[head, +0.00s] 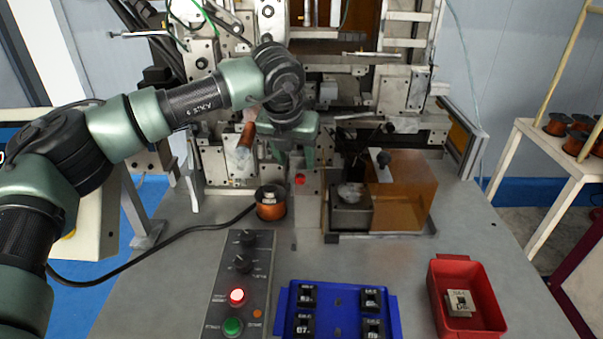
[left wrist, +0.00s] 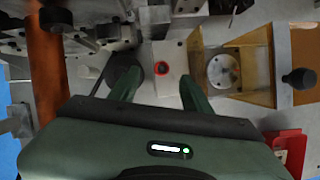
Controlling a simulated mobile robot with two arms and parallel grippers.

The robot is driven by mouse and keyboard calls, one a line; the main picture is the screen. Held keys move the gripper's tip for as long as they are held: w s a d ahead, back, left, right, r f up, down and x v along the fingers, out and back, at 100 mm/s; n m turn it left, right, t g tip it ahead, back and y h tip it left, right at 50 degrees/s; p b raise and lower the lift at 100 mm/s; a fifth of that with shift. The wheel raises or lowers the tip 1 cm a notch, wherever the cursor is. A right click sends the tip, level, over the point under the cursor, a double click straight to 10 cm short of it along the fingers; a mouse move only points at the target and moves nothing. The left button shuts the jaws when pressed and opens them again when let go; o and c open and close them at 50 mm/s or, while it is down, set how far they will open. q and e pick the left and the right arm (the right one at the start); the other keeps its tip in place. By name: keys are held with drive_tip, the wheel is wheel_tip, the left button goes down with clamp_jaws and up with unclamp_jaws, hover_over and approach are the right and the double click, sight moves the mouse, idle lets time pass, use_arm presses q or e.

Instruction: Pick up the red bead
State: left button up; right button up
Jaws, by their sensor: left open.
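The red bead (head: 299,180) is a small red round thing low on the front of the winding machine in the head view. In the left wrist view, the bead (left wrist: 162,68) looks like a red ring with a dark centre, on a pale metal block. My left gripper (head: 294,157) is open and empty, just above the bead in the head view. In the left wrist view, the bead lies beyond the fingertips of the left gripper (left wrist: 160,88), roughly midway between them. My right gripper is not in view.
A copper wire spool (head: 270,203) stands left of the bead. An amber guard box (head: 405,195) is to the right. A control panel (head: 240,280), a blue tray (head: 340,321) and a red bin (head: 440,268) are in front. The worktop between is mostly clear.

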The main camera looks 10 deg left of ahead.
sight(300, 178)
use_arm(q)
drive_tip(key=shift+f+p, duration=0.35)
drive_tip(key=p+x, duration=0.1)
drive_tip(key=x, duration=0.2)
drive_tip(key=shift+d+f+p, duration=0.15)
drive_tip(key=shift+f+p, duration=0.25)
drive_tip(key=shift+f, duration=0.05)
drive_tip(key=shift+w+f, duration=0.1)
drive_tip(key=shift+f, duration=0.35)
clamp_jaws()
drive_tip(key=shift+r, duration=0.1)
drive_tip(key=shift+r, duration=0.5)
wheel_tip(300, 178, up, 19)
drive_tip(key=b, duration=0.4)
drive_tip(key=shift+f, duration=0.15)
